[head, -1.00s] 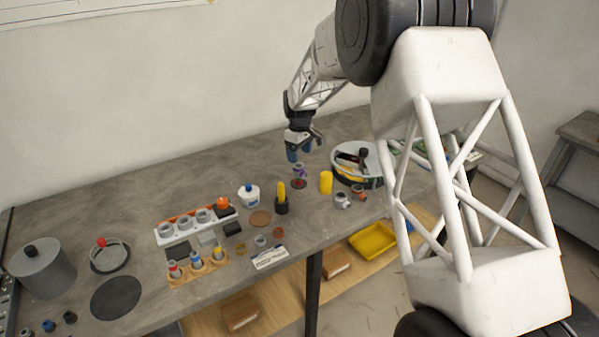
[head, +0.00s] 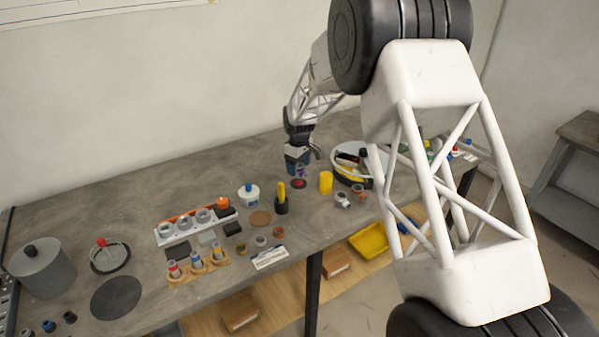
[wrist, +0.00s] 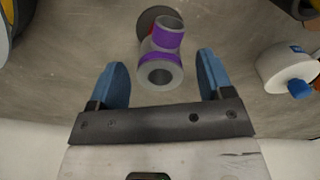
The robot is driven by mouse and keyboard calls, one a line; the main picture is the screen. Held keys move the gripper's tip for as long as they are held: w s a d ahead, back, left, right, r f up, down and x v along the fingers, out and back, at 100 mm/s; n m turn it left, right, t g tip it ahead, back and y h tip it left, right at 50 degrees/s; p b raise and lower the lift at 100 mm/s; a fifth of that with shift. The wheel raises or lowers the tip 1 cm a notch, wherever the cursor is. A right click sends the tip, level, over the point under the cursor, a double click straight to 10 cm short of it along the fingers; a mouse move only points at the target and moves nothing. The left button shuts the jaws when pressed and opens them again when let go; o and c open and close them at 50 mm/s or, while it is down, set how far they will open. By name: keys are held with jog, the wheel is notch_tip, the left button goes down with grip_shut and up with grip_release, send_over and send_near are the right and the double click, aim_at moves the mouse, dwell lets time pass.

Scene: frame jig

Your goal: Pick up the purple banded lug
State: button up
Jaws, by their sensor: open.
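The purple banded lug (wrist: 162,50) is a grey tube-shaped piece with purple bands and an open round end. In the wrist view it sits just ahead of and between the blue fingertips, with gaps on both sides. My gripper (wrist: 165,75) is open and empty. In the head view my gripper (head: 297,168) hangs low over the table, and the lug is mostly hidden behind the fingers, with a little purple showing. A dark round disc with a red part (head: 299,184) lies beneath the lug.
A yellow cylinder (head: 326,182) and a round bin of tools (head: 341,175) stand to the right. The table behind is clear.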

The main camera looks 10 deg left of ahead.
jog(key=shift+f, duration=0.4)
jog(key=c, duration=1.1)
jog(key=shift+r, duration=0.15)
jog(key=shift+r, duration=1.45)
jog(key=shift+s+d+r, duration=0.15)
jog(key=shift+s+r, duration=0.1)
jog(key=s+d, duration=0.2)
jog(key=s, duration=0.2)
jog(key=s+d+r, duration=0.1)
jog(key=s+d, duration=0.1)
jog(key=s, duration=0.3)
jog(key=s+d, duration=0.2)
jog(key=s, duration=0.3)
jog(key=shift+d+r, duration=0.15)
jog(key=shift+d, duration=0.1)
jog(key=shift+r, duration=0.2)
